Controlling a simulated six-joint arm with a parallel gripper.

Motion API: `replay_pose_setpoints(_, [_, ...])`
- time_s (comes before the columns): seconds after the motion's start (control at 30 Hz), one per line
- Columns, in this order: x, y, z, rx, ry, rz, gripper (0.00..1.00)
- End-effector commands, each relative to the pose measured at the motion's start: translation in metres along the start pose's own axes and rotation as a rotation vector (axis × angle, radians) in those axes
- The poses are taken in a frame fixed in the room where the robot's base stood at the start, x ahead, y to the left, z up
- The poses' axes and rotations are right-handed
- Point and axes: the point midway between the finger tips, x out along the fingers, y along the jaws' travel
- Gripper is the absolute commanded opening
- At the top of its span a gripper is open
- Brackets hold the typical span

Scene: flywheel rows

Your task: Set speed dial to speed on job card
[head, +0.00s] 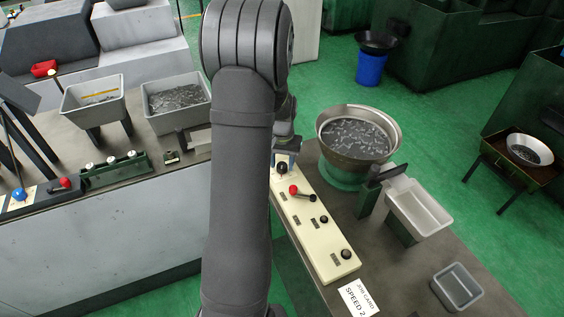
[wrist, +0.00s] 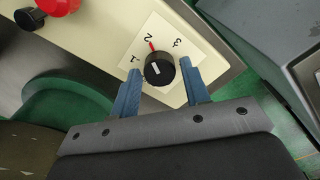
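The speed dial is a black round knob (wrist: 159,70) on a pale plate marked 1, 2 and 3. A red pointer line (wrist: 152,46) at its edge points at the 2. In the head view the dial (head: 282,168) is at the far end of the cream control panel (head: 318,238). My gripper (wrist: 161,66) is open, one blue finger on each side of the knob, with a gap showing on both sides. In the head view my arm partly covers the gripper. The job card (head: 358,298) lies by the panel's near end and reads SPEED 2.
A metal bowl of parts (head: 358,135) and a grey tray (head: 419,207) stand to the right. A small grey bin (head: 457,286) is near the front.

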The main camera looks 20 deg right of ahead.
Motion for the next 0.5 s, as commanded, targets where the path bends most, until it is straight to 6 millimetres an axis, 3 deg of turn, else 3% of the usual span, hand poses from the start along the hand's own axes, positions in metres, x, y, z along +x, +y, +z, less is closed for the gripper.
replay_pose_setpoints(0.33, [-0.001,0.000,0.001,0.000,-0.001,0.000,0.53])
replay_pose_setpoints(0.5, [-0.017,0.000,0.000,0.000,0.001,0.000,0.53])
